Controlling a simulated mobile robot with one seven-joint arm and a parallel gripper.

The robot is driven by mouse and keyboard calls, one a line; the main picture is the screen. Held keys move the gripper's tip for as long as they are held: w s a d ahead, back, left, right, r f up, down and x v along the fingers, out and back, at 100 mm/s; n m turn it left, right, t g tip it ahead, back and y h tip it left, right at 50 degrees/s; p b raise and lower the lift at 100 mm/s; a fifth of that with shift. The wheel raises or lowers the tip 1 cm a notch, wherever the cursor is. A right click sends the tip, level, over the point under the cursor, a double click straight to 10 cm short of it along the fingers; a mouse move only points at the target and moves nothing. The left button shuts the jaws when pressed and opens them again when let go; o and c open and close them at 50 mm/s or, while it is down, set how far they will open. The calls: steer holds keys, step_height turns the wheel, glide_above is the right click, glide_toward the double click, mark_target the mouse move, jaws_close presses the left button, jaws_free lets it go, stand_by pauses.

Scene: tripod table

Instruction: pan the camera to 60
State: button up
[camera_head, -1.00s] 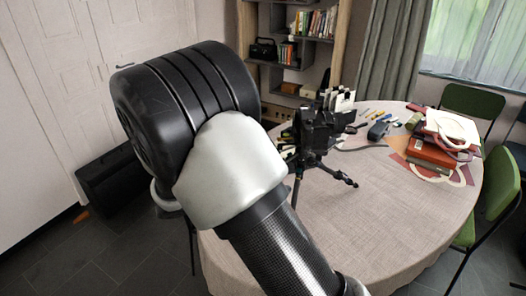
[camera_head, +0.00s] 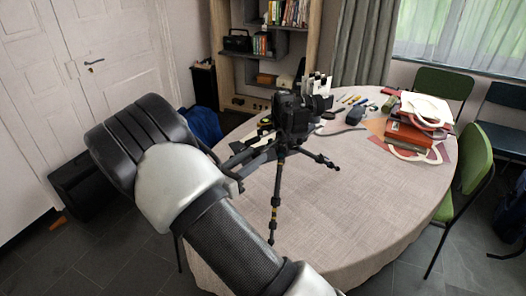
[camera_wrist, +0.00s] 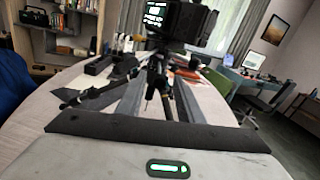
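A black camera (camera_head: 291,112) stands on a dark tripod (camera_head: 275,195) on the round table. Its lens points right in the head view. In the wrist view the camera (camera_wrist: 178,22) is at the top centre, with the tripod (camera_wrist: 155,75) below it. My gripper (camera_head: 262,153) reaches in from the left, just below the camera, close to the tripod head. In the wrist view my gripper's two dark fingers (camera_wrist: 158,92) are spread, with the tripod seen between and beyond them. I cannot tell whether they touch it. The camera's pan handle is not clearly visible.
The round table (camera_head: 350,215) has clear cloth at the front and right. Several small tools (camera_head: 352,101) lie behind the tripod. A stack of red books (camera_head: 412,135) stands at the right. Green chairs (camera_head: 472,165) flank the table, and a shelf (camera_head: 265,50) is behind.

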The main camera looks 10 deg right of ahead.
steer(key=shift+x, duration=2.65)
jaws_close()
